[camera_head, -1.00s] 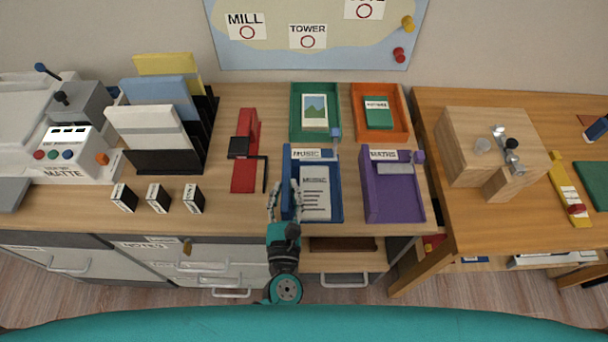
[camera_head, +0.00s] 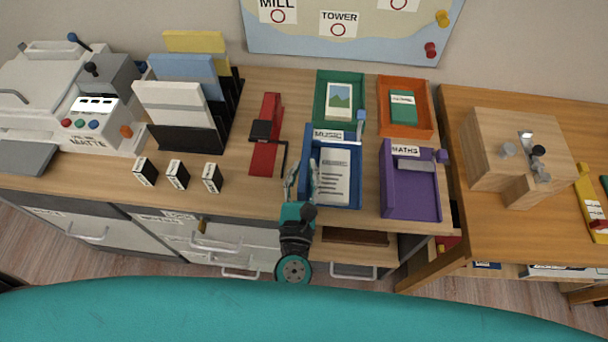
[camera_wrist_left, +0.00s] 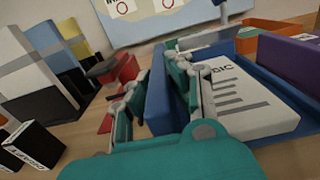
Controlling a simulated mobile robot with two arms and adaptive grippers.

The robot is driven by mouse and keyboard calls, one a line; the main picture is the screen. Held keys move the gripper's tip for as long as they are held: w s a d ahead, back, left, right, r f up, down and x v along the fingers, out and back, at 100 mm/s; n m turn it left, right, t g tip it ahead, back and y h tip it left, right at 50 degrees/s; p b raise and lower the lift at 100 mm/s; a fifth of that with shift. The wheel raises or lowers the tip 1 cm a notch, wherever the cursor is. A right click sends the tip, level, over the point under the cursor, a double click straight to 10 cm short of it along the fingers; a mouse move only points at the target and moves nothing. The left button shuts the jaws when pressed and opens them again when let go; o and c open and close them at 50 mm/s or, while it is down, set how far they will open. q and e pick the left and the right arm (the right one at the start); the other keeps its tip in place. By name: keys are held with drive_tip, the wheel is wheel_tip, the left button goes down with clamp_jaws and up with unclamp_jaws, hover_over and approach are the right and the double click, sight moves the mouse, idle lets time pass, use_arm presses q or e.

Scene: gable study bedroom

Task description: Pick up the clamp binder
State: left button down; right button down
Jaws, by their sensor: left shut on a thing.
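The likely clamp binder (camera_head: 266,156) is a long red device with a black block and a thin black lever. It lies on the desk left of the blue MUSIC tray (camera_head: 307,150), and part of it shows behind a finger in the left wrist view (camera_wrist_left: 104,124). My left gripper (camera_head: 301,174) is shut on the blue tray's left wall, one finger outside and one inside. The wall runs between the fingers in the left wrist view (camera_wrist_left: 158,95). The gripper is apart from the red device. A printed sheet or booklet (camera_head: 335,178) lies in the tray. My right gripper is out of view.
Green (camera_head: 319,100), orange (camera_head: 427,115) and purple (camera_head: 425,205) trays stand around the blue one. Small black-and-white boxes (camera_head: 178,175) and a black file rack (camera_head: 190,139) stand left. A wooden block device (camera_head: 490,150) is on the right table. Drawers are below.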

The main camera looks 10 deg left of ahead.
use_arm(q)
drive_tip(key=s, duration=1.8)
drive_tip(key=shift+r, duration=0.25)
drive_tip(key=shift+w, duration=0.1)
drive_tip(key=shift+w, duration=9)
drive_tip(key=shift+f, duration=1.65)
